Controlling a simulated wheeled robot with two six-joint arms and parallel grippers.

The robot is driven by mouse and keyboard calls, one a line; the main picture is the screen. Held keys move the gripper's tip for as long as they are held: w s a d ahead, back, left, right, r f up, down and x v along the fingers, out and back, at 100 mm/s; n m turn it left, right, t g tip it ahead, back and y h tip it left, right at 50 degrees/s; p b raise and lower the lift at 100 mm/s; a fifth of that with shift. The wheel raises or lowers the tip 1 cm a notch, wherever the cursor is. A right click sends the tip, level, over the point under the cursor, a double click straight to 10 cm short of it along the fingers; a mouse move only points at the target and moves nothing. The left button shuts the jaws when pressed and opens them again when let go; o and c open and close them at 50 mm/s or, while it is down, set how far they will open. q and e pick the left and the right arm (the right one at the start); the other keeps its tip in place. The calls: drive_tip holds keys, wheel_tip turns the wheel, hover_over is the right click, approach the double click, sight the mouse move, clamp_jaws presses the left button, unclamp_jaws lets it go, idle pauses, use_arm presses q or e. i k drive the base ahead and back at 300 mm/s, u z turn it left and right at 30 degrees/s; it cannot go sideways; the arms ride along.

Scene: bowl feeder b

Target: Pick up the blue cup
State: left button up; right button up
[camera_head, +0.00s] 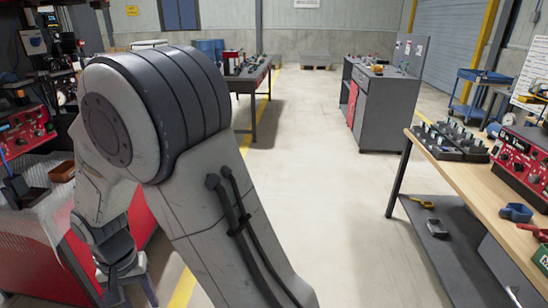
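A small blue open container (516,212), which looks like the blue cup, sits on the wooden workbench (470,180) at the right. It is too small to make out in detail. One arm of mine, which I take to be the left, fills the left middle of the view and bends down at the left. Its gripper (128,287) hangs low at the lower left, beside a red cabinet and far from the blue container. Its fingertips are too unclear to tell whether they are open. My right gripper is not in view.
A red instrument box (522,160) and a dark tray of parts (452,141) stand on the right bench. A yellow-handled tool (422,203) lies on its lower shelf. A brown bin (62,172) is at the left. The middle floor is clear back to a grey cabinet (385,115).

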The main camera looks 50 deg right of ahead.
sight(513, 213)
drive_tip(key=z, duration=1.55)
drive_tip(key=i, duration=1.75)
drive_tip(key=z, duration=2.25)
drive_tip(key=i, duration=0.95)
